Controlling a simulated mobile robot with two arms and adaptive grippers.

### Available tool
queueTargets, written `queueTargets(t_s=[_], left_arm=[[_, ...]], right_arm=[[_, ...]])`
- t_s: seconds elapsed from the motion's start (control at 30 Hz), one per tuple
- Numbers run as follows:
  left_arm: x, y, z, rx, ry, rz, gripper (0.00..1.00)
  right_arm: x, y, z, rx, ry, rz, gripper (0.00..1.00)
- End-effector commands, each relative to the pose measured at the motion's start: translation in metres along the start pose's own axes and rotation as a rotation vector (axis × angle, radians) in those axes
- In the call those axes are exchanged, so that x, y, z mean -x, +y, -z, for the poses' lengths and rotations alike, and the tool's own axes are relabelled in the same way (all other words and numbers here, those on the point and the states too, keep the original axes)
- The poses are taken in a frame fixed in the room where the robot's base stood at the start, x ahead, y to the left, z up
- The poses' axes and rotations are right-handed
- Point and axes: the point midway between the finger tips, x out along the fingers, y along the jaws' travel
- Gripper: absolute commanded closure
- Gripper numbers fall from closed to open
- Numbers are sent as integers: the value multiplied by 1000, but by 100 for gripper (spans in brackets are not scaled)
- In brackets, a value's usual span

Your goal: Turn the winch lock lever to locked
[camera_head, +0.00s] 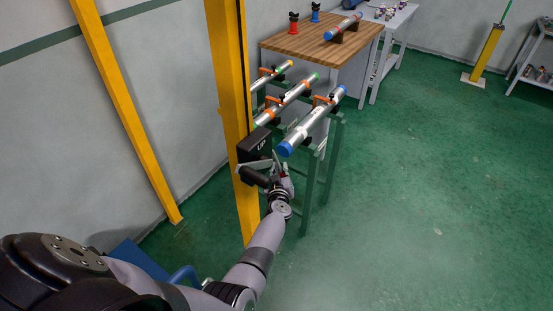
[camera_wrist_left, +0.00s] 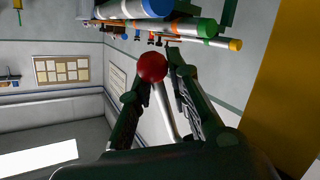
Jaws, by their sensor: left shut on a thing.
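The winch lock lever shows in the left wrist view as a pale metal rod (camera_wrist_left: 166,110) with a red ball knob (camera_wrist_left: 152,67) at its end. The lever is mostly hidden by the gripper in the head view. The lever's lock marking cannot be read. My right gripper is not in view.
Several capped pipes (camera_head: 312,121) lie on green stands just behind and right of the winch. The yellow post (camera_head: 229,80) rises beside my left arm. A wooden-topped bench (camera_head: 318,40) stands at the back. The green floor (camera_head: 420,200) at right is clear.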

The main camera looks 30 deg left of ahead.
Motion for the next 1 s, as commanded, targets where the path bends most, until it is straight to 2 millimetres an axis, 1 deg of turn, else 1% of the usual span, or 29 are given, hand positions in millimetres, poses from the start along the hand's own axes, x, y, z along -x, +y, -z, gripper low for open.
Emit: queueTargets(t_s=[0.03,0.2,0.3,0.5,0.9,0.93,1.0], left_arm=[[3,6,6,25,-19,-2,100],[6,11,5,96,-67,-2,100],[8,13,4,126,-86,-3,100],[9,14,0,159,-109,-2,100],[10,14,-3,165,-116,-3,100],[10,14,-3,165,-116,-3,84],[10,14,-3,165,-117,-3,80]], right_arm=[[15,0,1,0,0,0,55],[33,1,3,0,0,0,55],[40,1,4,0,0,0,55],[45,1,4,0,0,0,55],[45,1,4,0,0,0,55],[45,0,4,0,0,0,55],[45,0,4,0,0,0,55]])
